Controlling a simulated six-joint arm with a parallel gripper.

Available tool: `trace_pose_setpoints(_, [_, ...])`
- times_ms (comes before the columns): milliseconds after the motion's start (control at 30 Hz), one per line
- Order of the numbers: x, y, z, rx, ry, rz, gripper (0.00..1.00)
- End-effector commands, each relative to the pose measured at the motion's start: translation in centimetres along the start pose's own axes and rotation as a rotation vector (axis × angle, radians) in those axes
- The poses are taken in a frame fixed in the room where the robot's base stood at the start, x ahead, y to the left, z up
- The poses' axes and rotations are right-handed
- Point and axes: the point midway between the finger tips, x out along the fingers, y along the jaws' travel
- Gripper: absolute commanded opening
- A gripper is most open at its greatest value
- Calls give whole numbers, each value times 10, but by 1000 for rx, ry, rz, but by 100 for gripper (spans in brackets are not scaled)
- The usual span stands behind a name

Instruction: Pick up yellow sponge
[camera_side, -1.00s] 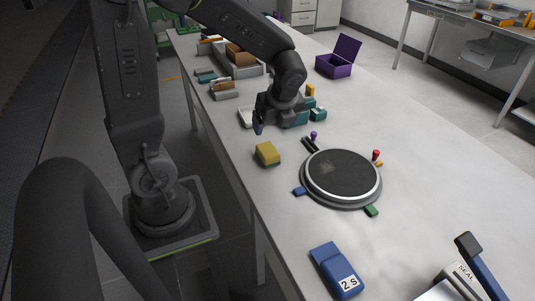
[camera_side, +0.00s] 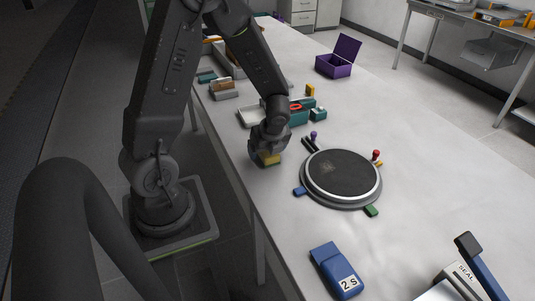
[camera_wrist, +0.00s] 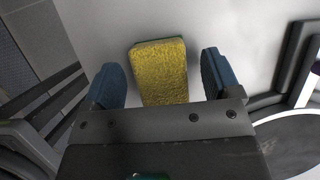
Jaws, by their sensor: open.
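The yellow sponge (camera_side: 269,159) lies on the white table near its left edge, partly hidden under my gripper (camera_side: 267,155) in the side view. In the wrist view the sponge (camera_wrist: 160,72) shows a rough yellow top and a thin green edge at its far side. My gripper (camera_wrist: 160,85) is open, with one blue-tipped finger on each side of the sponge. A gap shows between the sponge and each finger. How far the fingertips stand above the table is hard to tell.
A round black turntable (camera_side: 341,178) with coloured tabs stands right of the sponge. A blue block marked 2S (camera_side: 336,270) lies at the front. The table's right side is mostly clear.

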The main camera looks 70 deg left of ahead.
Motion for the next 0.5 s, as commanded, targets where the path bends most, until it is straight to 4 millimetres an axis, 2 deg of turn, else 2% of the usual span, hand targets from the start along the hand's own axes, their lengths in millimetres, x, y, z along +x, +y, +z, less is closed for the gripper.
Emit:
trace_pose_setpoints(267, [5,0,0,0,0,-2,83])
trace_pose_setpoints(500, [5,0,0,0,0,-2,62])
